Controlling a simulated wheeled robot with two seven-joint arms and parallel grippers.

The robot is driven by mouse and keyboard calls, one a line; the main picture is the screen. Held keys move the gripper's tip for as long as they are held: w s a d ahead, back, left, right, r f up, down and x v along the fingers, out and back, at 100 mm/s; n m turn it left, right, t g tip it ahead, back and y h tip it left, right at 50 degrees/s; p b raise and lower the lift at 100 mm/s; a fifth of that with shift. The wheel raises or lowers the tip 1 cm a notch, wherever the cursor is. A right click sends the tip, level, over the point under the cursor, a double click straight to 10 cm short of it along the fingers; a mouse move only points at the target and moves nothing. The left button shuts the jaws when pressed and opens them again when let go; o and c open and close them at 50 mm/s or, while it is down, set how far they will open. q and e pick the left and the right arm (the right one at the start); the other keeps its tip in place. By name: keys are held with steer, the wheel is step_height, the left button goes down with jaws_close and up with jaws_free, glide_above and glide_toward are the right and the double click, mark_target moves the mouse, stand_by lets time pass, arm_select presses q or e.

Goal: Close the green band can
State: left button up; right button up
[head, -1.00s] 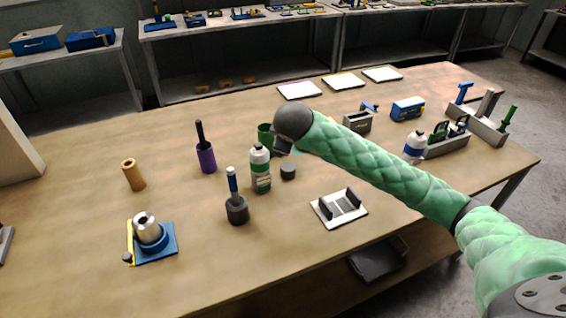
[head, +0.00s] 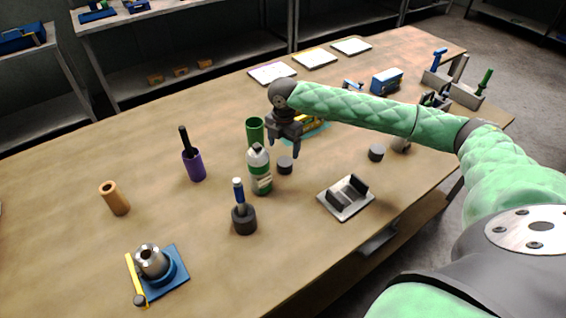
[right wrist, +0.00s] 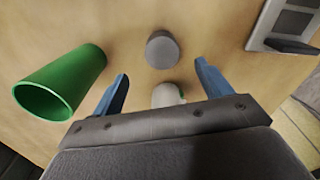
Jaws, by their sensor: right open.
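The green band can (head: 259,170) stands upright on the bench in the head view, white with a green band and a narrow dark top. A round grey lid (head: 285,166) lies on the bench just right of it. My right gripper (head: 284,150) is open and empty, pointing down above the lid and apart from it. In the right wrist view the lid (right wrist: 162,50) shows beyond the open blue fingers (right wrist: 160,82). A pale object (right wrist: 168,95) there is mostly hidden by the gripper; I cannot tell what it is. My left gripper is not in view.
A green cup (head: 255,130) stands just behind the can. A blue-handled tool in a dark holder (head: 243,218) stands in front. A purple holder (head: 194,165) is left, a grey-white fixture (head: 346,198) right. Another grey lid (head: 376,153) lies below my arm.

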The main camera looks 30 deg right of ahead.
mark_target(285, 165)
steer(key=shift+n, duration=0.3)
steer(key=shift+w+a+f+n, duration=0.1)
steer(key=shift+w+a+n, duration=0.1)
steer(key=shift+w+n, duration=0.1)
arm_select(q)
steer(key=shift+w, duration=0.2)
arm_select(e)
steer(key=shift+s, duration=0.15)
steer(key=shift+d, duration=0.1)
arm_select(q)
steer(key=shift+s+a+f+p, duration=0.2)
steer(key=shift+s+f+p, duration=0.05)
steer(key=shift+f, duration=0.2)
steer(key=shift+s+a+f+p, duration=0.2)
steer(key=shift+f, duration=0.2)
arm_select(e)
steer(key=shift+f, duration=1.25)
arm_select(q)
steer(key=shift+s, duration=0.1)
arm_select(e)
steer(key=shift+f, duration=0.1)
